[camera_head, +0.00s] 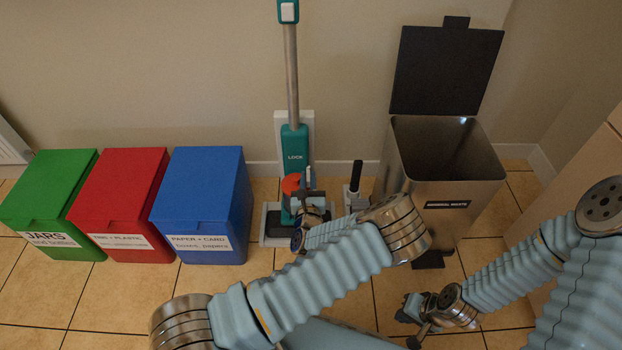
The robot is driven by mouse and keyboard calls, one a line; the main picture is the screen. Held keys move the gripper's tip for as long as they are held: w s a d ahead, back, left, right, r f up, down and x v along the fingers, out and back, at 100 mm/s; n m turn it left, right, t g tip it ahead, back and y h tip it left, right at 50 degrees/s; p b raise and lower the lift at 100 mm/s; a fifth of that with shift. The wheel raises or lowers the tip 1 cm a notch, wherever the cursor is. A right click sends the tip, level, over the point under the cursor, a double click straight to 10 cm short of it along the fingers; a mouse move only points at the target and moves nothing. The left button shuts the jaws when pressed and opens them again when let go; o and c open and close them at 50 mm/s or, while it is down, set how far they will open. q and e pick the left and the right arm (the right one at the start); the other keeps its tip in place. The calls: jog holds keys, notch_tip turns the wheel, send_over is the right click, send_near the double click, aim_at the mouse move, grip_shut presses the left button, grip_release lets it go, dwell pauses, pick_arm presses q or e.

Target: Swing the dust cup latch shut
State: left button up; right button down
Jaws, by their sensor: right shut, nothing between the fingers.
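A teal upright vacuum (294,143) with a grey pole stands in a grey dock (270,226) against the back wall. A label on its body reads LOCK. An orange-red part (291,184) shows low on the vacuum; I cannot tell whether it is the latch or part of the dust cup. My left gripper (306,200) is in front of the vacuum's lower body, close beside the orange-red part. It hides much of the dust cup area, and its finger opening and any contact are unclear. My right gripper (414,309) is shut and empty, low at the right, away from the vacuum.
Green (50,190), red (118,190) and blue (200,190) lidded bins stand at the left. A metal general waste bin (450,165) with its black lid (447,70) raised stands right of the vacuum. A small black-handled tool (356,176) stands between. Tiled floor is clear at front left.

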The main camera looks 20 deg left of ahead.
pick_arm(q)
jog(key=shift+o, duration=1.4)
jog(key=shift+s, duration=0.1)
jog(key=v, duration=1.3)
jog(key=shift+s+d+p, duration=0.2)
jog(key=shift+s+p, duration=0.1)
jog(key=shift+p, duration=0.15)
